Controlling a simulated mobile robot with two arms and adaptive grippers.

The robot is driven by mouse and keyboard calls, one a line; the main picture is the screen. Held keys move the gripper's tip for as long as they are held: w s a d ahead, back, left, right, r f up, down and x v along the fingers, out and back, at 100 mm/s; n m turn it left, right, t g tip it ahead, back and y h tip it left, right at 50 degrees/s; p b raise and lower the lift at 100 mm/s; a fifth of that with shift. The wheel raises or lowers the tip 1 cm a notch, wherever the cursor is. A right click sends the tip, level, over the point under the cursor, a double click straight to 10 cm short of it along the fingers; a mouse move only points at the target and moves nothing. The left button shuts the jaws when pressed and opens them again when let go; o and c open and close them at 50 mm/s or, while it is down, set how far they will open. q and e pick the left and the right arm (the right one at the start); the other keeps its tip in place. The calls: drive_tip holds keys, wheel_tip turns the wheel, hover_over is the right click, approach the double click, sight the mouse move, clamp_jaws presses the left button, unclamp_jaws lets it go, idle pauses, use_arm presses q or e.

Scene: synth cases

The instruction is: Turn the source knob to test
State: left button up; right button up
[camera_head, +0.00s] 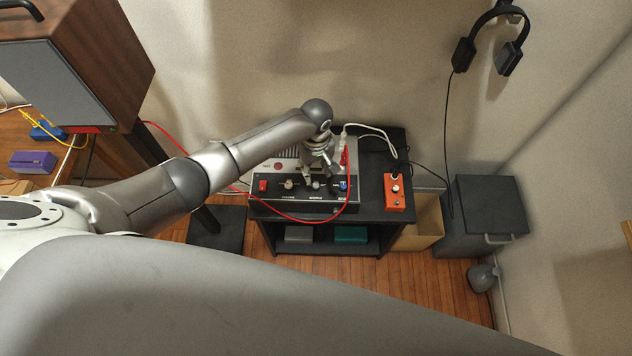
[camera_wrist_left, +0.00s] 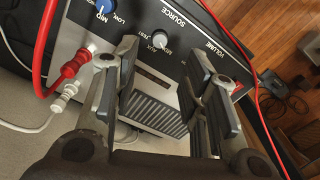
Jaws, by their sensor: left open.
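The source knob (camera_head: 315,186) is a small pale knob on the front panel of a grey and black device (camera_head: 290,206). It also shows in the left wrist view (camera_wrist_left: 160,40), under the printed word SOURCE, with small labels around it. I cannot tell which label it points to. My left gripper (camera_head: 318,172) is over the device, near the panel. In the left wrist view its fingers (camera_wrist_left: 160,58) are open and empty, with the knob just beyond the gap between the tips, apart from them. My right gripper is not in view.
A blue knob (camera_wrist_left: 104,5) and a pale knob (camera_head: 288,184) flank the source knob. Red and white cables (camera_wrist_left: 66,72) plug into the device beside the left finger. An orange box (camera_head: 395,192) sits on the black stand (camera_head: 375,222). Headphones (camera_head: 490,42) hang on the wall.

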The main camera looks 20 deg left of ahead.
sight(316, 185)
use_arm(q)
wheel_tip(316, 185, down, 9)
drive_tip(key=shift+r+b, duration=0.1)
drive_tip(key=shift+b, duration=0.55)
drive_tip(key=shift+c, duration=0.4)
clamp_jaws()
